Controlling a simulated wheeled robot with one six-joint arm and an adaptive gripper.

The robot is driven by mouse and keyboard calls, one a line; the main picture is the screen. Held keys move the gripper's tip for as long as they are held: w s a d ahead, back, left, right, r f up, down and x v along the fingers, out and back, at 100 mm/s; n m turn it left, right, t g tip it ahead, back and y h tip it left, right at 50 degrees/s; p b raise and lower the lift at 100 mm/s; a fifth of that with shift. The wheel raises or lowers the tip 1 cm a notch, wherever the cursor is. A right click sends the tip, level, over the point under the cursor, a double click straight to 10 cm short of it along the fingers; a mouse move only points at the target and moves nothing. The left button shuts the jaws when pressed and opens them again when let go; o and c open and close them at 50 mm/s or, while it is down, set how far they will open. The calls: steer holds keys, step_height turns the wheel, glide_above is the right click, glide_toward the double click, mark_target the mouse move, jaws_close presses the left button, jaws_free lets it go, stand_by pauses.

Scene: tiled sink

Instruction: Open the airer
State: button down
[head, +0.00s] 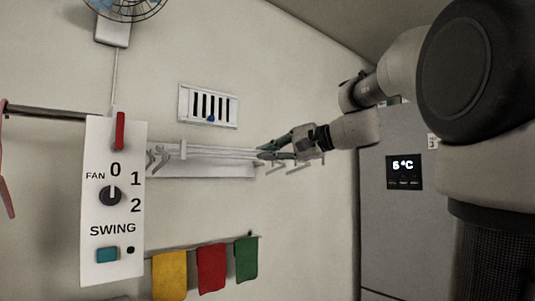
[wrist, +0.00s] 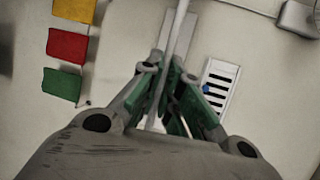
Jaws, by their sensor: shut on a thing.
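The airer (head: 205,171) is a white wall-mounted rack with thin rails, in the middle of the head view. Its hooked ends show to the left and right of it. My gripper (head: 264,152) is at the right part of the rails, its fingers pointing left. In the wrist view a white rail (wrist: 179,28) of the airer runs between the green-padded fingers of my gripper (wrist: 168,75). The fingers are closed on this rail. The exact contact is partly hidden by the fingers.
A slotted vent (head: 208,105) is on the wall above the airer. Yellow, red (head: 211,268) and green cloths hang below it. A fan control panel (head: 113,200) hangs at the left. A grey fridge (head: 400,240) stands right. The wall between vent and airer is clear.

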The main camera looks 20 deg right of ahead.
steer(key=c, duration=1.6)
jaws_free()
steer(key=shift+d, duration=0.1)
steer(key=v, duration=1.2)
